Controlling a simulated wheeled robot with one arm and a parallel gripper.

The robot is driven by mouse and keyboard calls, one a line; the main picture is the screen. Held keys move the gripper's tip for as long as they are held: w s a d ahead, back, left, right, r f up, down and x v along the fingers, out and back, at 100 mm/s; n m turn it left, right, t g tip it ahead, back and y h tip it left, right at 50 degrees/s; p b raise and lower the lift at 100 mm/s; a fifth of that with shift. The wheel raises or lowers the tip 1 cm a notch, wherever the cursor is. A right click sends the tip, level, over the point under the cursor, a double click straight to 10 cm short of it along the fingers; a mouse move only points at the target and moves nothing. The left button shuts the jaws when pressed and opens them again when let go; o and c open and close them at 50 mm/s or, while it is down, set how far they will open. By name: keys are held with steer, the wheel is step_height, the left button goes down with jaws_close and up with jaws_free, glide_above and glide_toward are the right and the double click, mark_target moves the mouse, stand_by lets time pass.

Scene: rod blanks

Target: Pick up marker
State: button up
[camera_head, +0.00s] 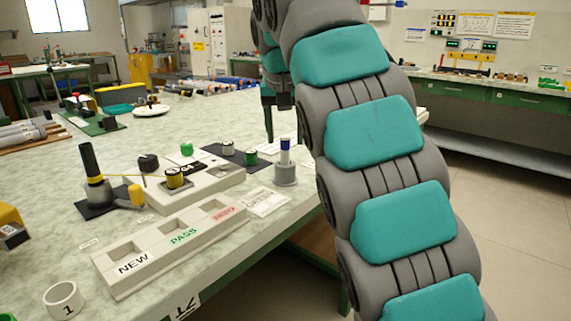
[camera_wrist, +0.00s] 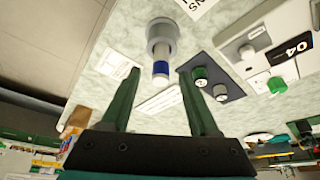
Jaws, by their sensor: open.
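Floor is open at the right.

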mark_target(285, 159)
steer(key=shift+s+x, duration=0.25)
steer(key=shift+x, duration=1.8)
jaws_close()
